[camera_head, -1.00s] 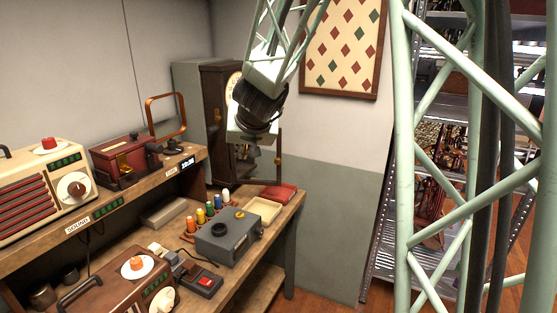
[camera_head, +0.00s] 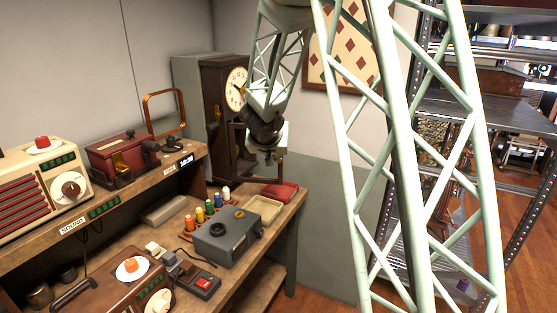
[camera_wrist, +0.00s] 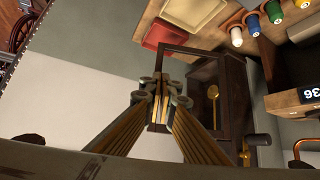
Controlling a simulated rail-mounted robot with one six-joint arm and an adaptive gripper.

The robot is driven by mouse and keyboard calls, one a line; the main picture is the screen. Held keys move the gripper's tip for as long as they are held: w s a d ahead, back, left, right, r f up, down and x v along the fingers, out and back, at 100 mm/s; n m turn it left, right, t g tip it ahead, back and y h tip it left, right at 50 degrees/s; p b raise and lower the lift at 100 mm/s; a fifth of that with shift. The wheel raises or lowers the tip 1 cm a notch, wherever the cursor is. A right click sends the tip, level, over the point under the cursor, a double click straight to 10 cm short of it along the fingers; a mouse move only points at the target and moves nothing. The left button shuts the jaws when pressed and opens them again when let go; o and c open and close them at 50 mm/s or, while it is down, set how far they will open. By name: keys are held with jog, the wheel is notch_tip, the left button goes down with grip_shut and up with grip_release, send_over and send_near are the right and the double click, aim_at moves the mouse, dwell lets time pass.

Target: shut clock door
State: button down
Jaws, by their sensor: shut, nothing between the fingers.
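The clock (camera_head: 212,80) is a tall dark wooden case with a cream round face (camera_head: 236,90), standing at the far end of the bench. Its door stands open; a dark frame juts out from the case in the wrist view (camera_wrist: 180,48). The brass pendulum (camera_wrist: 212,100) shows in the case there. My gripper (camera_wrist: 160,100) is shut and empty, its fingertips in front of the door frame in that view; I cannot tell whether they touch it. In the head view my gripper (camera_head: 268,158) is at the right of the case and hides part of the door.
Below the clock on the bench are a red book-like item (camera_head: 280,191), a cream tray (camera_head: 263,208), several coloured spools (camera_head: 210,206) and a grey box (camera_head: 228,236). A framed diamond panel (camera_head: 345,50) hangs on the wall. Metal shelving (camera_head: 470,120) stands at right.

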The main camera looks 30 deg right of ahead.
dwell(0.3)
jog(key=r+b+x, duration=0.1)
jog(key=x, duration=0.5)
jog(key=w+d+r+b+x, duration=0.1)
jog(key=b+x, duration=0.1)
jog(key=x, duration=0.5)
jog(key=shift+w, duration=0.25)
jog(key=shift+w+d, duration=0.1)
jog(key=shift+d, duration=0.05)
dwell(0.5)
